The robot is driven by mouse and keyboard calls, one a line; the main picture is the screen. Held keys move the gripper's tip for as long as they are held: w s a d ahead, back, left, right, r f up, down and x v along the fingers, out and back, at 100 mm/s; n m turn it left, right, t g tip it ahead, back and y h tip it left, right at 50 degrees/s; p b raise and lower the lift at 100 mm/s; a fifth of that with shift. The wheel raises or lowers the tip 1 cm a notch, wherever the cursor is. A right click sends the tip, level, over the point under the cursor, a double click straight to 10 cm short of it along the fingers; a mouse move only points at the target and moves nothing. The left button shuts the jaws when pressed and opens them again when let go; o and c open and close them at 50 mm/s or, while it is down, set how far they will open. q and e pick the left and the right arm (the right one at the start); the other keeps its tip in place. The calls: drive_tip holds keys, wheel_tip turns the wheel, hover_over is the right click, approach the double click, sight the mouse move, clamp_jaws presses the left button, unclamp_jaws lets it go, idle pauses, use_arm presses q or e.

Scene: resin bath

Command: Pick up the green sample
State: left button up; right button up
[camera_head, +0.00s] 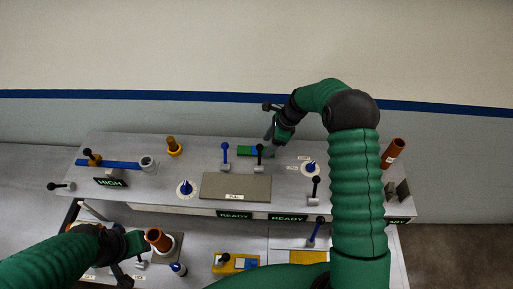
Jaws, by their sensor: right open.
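A small green block (245,151), which looks like the green sample, lies at the back middle of the upper panel. A blue part shows at its right end. My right gripper (269,147) is open and points down just right of the block. Its fingertips are small and dark, and I cannot tell whether they touch it. My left gripper (126,270) is low at the left, by an orange-brown cylinder (158,240) on the lower level. I cannot tell whether its jaws are open or shut.
A grey plate marked FULL (236,187) lies in front of the block. A blue lever (225,153) and a black-knobbed lever (259,157) stand close by. A brown tube (392,152) leans at the right. A blue bar (115,164) lies at the left.

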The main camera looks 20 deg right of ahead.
sight(256, 151)
drive_tip(key=shift+a+f, duration=0.55)
drive_tip(key=shift+f, duration=0.35)
drive_tip(key=shift+w+a+f, duration=0.15)
drive_tip(key=shift+w+f, duration=0.05)
clamp_jaws()
